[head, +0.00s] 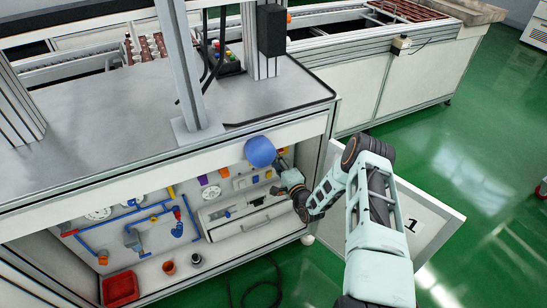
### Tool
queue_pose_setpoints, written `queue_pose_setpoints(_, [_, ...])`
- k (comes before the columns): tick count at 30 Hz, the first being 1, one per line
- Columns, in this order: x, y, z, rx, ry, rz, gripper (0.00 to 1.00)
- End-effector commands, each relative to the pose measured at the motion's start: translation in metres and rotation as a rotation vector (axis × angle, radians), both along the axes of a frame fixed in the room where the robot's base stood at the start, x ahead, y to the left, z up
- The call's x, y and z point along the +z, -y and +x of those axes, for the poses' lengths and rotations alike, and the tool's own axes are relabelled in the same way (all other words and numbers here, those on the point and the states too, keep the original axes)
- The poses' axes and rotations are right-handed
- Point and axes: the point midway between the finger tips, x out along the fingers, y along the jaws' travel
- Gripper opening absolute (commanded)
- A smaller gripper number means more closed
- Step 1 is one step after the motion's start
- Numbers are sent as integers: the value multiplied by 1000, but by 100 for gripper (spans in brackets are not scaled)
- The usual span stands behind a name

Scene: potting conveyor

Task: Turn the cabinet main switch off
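The open cabinet (163,195) is under the grey worktop, with pipes, gauges and small controls on its back panel. The main switch cannot be picked out surely; small controls sit in the panel's right part, near an orange piece (224,172) and a grey box (243,182). My arm reaches in from the lower right. My gripper (281,168) is at the right end of the cabinet opening, close to the panel's right side. Its fingers are small, dark and partly covered by the wrist, so their opening and any contact are unclear.
A blue ball-shaped thing (260,151) shows at the cabinet's upper edge, beside my gripper. The open door (432,222), marked 1, stands right of and behind my arm. A red bin (121,289) and two small cups (169,267) are low in the cabinet. Green floor lies right.

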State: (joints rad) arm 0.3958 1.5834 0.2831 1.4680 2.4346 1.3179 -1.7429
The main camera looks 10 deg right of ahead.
Motion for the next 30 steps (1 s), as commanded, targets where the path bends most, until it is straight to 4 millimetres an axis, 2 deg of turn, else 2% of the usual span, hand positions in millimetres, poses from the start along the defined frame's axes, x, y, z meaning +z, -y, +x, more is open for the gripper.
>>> queue_pose_setpoints(5, [-1,9,-24,-2,-3,1,29])
queue_pose_setpoints(12, [0,26,-73,-3,-3,0,29])
queue_pose_setpoints(18, [0,34,-101,-2,-1,0,29])
queue_pose_setpoints(23, [0,36,-109,-1,0,-1,29])
queue_pose_setpoints(30, [0,36,-110,-1,1,-1,29])
